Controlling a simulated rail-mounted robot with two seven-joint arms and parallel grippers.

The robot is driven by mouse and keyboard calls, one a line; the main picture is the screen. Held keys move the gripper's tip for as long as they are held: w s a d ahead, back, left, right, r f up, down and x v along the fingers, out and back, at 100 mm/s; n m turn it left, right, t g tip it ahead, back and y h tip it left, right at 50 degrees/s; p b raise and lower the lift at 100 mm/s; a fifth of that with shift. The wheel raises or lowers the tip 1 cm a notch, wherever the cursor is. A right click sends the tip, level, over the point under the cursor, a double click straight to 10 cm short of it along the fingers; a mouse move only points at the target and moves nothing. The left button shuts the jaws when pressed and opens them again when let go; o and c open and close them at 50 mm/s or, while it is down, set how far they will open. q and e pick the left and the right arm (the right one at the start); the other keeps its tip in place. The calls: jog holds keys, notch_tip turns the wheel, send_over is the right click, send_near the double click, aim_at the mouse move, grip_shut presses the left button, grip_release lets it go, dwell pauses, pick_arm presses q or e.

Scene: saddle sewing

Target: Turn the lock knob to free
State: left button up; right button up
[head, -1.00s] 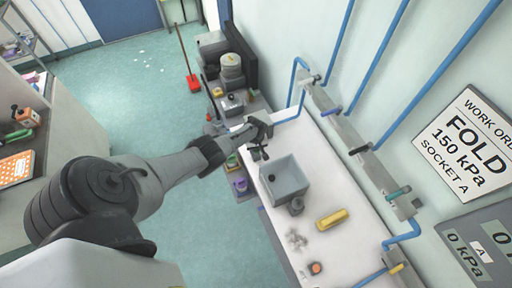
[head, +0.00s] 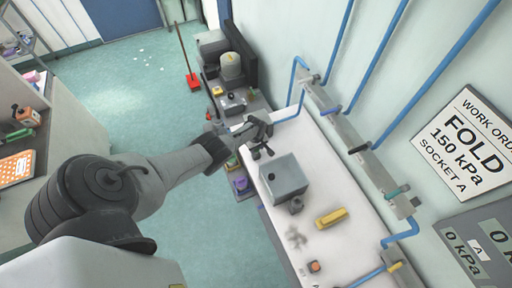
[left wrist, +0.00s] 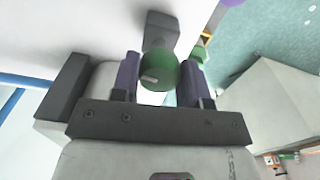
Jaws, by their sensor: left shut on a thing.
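In the left wrist view a round green knob (left wrist: 159,72) with a short pale mark on its face sits between the purple fingers of my left gripper (left wrist: 158,80), which is shut on it. The mark lies nearly level across the left part of the knob. A grey block (left wrist: 160,30) is right behind the knob. In the head view my left gripper (head: 260,143) is over the far left end of the white bench (head: 345,240); the green knob cannot be made out there. My right gripper is in neither view.
A grey box (head: 284,178) stands on the bench close to my left gripper. A yellow block (head: 331,217) and a small orange-topped piece (head: 314,267) lie nearer. A rail with blue pipes (head: 360,148) runs along the wall at right.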

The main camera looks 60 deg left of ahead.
pick_arm(q)
jog(key=o, duration=0.9)
jog(key=shift+o, duration=0.2)
jog(key=shift+r+p, duration=0.45)
jog(key=shift+r, duration=0.1)
notch_tip(320, 180, up, 5)
jog(key=p, duration=0.2)
jog(key=shift+f+p, duration=0.15)
jog(key=shift+p, duration=0.25)
jog(key=shift+r, duration=0.25)
notch_tip(320, 180, up, 8)
jog(key=shift+f, duration=0.2)
